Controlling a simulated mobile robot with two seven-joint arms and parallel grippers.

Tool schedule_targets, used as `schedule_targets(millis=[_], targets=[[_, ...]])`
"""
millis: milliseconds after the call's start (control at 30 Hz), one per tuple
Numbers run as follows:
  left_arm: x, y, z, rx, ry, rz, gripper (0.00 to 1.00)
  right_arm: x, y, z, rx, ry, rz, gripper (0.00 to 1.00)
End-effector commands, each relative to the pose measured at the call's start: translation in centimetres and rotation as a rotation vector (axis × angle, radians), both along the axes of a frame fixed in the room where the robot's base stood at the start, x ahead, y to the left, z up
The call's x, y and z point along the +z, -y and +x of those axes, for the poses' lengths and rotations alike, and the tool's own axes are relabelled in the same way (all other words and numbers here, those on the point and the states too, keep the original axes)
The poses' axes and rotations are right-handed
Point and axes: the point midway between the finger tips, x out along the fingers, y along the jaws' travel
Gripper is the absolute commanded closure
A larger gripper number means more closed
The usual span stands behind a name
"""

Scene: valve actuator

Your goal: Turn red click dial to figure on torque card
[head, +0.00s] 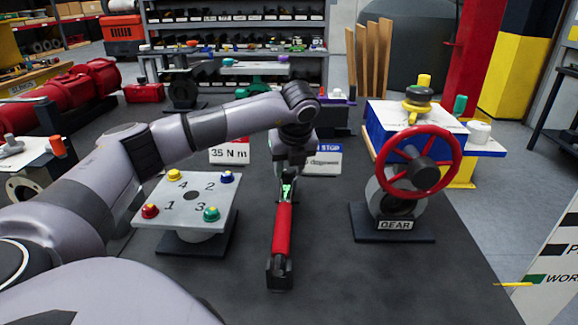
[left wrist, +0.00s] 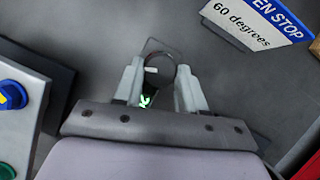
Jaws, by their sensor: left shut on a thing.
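A torque card (head: 230,152) reading "35 N m" stands at the back of the dark bench top. A wrench-like tool with a red cylindrical grip (head: 283,230) extends toward me, its near end in a black block (head: 279,275). A small green display (head: 287,190) shows at its far end and also in the left wrist view (left wrist: 147,99). My left gripper (head: 290,168) points down over that far end. In the left wrist view its fingers (left wrist: 160,88) stand on both sides of a round grey part, closed on it. The dial's figure is not readable. My right gripper is not in view.
A plate with coloured knobs numbered 1 to 4 (head: 187,214) stands to the left. A red handwheel (head: 418,160) on a GEAR stand is at the right. The front right bench is clear.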

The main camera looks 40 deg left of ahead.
Motion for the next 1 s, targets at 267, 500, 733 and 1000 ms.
schedule_targets(millis=[267, 500, 733, 1000], targets=[[-0.1, -0.2, -0.1, -0.122, 0.000, 0.000, 0.90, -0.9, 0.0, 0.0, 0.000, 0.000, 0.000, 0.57], [-0.1, -0.3, -0.2, -0.294, 0.001, 0.000, 0.90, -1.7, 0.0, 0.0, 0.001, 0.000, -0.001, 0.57], [0.0, -0.4, -0.3, -0.433, 0.001, 0.001, 0.90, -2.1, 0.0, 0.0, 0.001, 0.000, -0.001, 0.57], [0.1, -0.5, -0.3, -0.522, 0.001, 0.002, 0.90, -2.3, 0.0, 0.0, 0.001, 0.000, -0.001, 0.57]])
